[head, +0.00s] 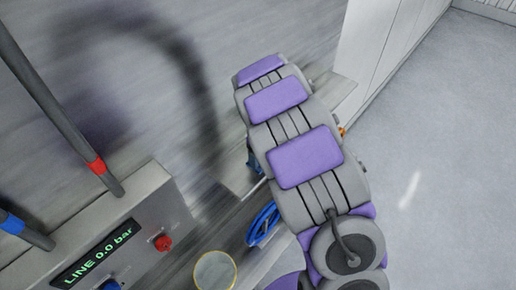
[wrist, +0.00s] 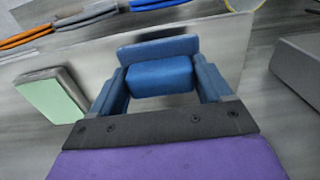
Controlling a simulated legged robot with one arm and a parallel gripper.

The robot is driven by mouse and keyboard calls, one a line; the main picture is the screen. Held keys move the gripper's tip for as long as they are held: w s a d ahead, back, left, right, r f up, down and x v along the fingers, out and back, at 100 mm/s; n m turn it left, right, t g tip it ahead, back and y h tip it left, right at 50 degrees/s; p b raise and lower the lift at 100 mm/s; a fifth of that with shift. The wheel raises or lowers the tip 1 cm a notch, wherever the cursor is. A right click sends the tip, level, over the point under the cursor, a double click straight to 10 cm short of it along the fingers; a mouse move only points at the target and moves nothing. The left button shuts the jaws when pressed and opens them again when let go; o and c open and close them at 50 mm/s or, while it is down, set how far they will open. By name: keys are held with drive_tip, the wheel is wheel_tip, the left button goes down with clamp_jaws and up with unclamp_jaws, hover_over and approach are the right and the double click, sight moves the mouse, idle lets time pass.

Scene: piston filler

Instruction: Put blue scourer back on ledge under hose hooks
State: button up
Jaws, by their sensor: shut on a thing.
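In the wrist view my gripper (wrist: 163,74) has its two blue fingers closed on the blue scourer (wrist: 160,48), a blue block between the fingertips. The scourer is held over a grey metal surface; I cannot tell if it touches it. In the head view my arm hides most of the gripper, and only a small dark blue part shows at the arm's left edge. Orange and grey hoses (wrist: 60,24) run across the top left of the wrist view. The hose hooks and the ledge cannot be made out clearly.
A pale green pad (wrist: 52,95) lies left of my gripper. A grey box (wrist: 300,62) stands at the right. In the head view a control box (head: 110,240) reads LINE 0.0 bar, beside a yellow-rimmed round vessel (head: 215,270) and a blue hose coil (head: 263,223).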

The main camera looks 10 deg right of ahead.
drive_tip(key=w, duration=0.4)
drive_tip(key=shift+a+f+p, duration=0.15)
drive_tip(key=shift+f+p, duration=0.05)
drive_tip(key=shift+p, duration=0.15)
drive_tip(key=shift+w+a, duration=0.25)
drive_tip(key=shift+w, duration=0.15)
drive_tip(key=shift+d+f+p, duration=0.15)
drive_tip(key=shift+f+p, duration=0.5)
drive_tip(key=shift+f, duration=1.2)
drive_tip(key=o, duration=0.9)
drive_tip(key=shift+o, duration=0.2)
drive_tip(key=shift+r, duration=0.15)
